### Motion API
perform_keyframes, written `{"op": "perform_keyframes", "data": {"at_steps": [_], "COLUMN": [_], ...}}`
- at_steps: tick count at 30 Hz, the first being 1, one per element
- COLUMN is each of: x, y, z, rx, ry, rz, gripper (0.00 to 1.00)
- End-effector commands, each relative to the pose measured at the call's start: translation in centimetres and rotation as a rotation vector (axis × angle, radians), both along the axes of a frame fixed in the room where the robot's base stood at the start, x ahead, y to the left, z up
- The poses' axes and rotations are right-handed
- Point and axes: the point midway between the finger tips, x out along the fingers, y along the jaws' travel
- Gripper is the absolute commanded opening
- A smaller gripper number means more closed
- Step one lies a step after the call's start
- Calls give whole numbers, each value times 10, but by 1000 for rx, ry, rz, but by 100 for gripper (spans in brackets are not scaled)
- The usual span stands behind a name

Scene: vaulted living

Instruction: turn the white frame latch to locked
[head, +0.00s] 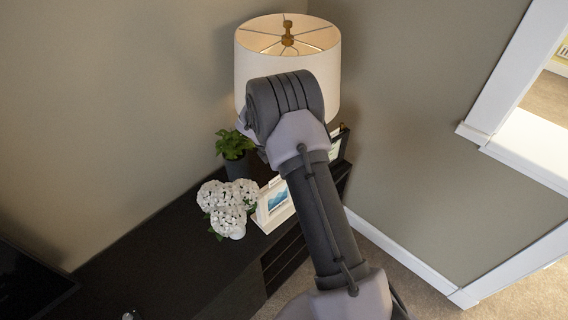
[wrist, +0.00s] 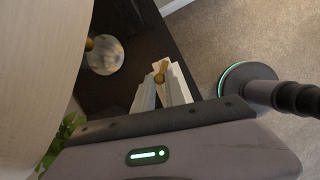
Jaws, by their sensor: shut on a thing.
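A white picture frame (head: 274,207) with a blue picture stands on the dark cabinet, partly behind my arm in the head view. In the wrist view, my gripper (wrist: 161,79) is shut on a small tan, brass-like piece (wrist: 161,66), which appears to be the latch. Pale surfaces lie on both sides of this piece, and I cannot clearly separate fingers from frame there. The latch's turned position cannot be read. In the head view my arm hides the gripper's fingertips and the latch.
A lamp with a white shade (head: 254,67) stands close to my arm; its round base (wrist: 105,55) shows in the wrist view. A potted plant (head: 233,145) and white flowers (head: 228,205) stand beside the frame on the dark cabinet (head: 160,265). A darker frame (head: 341,143) is behind my arm.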

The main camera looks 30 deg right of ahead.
Motion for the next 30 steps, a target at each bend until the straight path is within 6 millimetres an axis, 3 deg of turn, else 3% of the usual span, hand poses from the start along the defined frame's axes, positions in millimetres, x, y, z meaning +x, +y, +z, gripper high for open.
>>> {"op": "perform_keyframes", "data": {"at_steps": [11,12,15,25,30], "x": [0,0,0,0,0], "y": [0,0,0,1,10], "z": [0,0,0,2,28], "rx": [1,1,1,0,0], "ry": [0,0,0,0,-4], "rz": [-5,-5,-5,-5,-4], "gripper": [0,17,37,38,38]}}
